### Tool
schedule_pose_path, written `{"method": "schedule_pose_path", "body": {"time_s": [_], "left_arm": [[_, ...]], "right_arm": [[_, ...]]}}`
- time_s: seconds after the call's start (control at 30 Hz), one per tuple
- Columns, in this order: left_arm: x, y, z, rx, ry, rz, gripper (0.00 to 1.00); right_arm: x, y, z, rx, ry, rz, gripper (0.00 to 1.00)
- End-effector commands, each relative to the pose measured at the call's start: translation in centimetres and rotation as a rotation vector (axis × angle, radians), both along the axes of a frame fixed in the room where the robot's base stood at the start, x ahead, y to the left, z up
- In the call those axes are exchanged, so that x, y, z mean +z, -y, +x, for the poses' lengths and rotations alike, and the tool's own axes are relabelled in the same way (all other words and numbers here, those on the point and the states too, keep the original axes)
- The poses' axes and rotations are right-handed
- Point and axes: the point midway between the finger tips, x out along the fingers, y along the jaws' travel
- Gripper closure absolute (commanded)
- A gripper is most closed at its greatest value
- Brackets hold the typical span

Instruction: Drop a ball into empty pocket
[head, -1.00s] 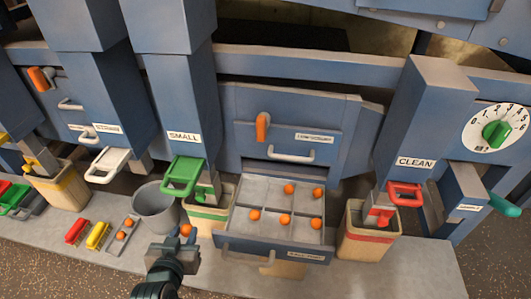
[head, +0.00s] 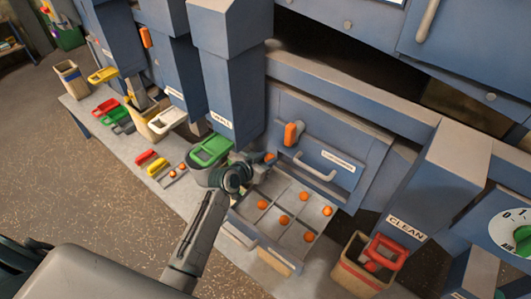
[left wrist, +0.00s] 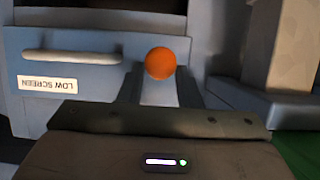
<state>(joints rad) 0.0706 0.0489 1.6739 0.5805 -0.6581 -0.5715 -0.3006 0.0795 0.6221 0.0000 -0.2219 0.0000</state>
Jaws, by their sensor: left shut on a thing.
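My left gripper (head: 262,161) is shut on an orange ball (head: 269,157) and holds it over the back left part of the grey divided drawer (head: 252,236). In the left wrist view the ball (left wrist: 160,63) sits between the fingertips, in front of the blue low-screen panel. Other orange balls lie in the drawer's pockets, such as one front left (head: 262,204), one front middle (head: 284,219) and one back right (head: 327,211). The back left pocket shows no ball, but my gripper partly hides it. My right gripper is out of view.
The red-rimmed bin (head: 357,268) is at right. A small tray with balls (head: 173,174) lies further left.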

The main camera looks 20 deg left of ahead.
Motion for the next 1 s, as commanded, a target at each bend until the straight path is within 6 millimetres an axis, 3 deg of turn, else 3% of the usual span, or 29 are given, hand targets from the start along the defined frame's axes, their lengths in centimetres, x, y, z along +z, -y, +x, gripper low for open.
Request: {"method": "schedule_pose_path", "body": {"time_s": [0.6,0.93,0.97,1.0], "left_arm": [[-5.9,0.0,0.1,-0.001,0.0,0.0,0.91],[-6.0,0.0,0.1,-0.001,0.0,0.0,0.91],[-6.0,0.0,0.1,-0.001,0.0,0.0,0.63],[-6.0,0.0,0.1,-0.001,0.0,0.0,0.55]], "right_arm": [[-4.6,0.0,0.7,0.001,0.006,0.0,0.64],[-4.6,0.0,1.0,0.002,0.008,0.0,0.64],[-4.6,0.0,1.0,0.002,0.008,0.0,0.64],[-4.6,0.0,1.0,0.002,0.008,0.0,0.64]]}}
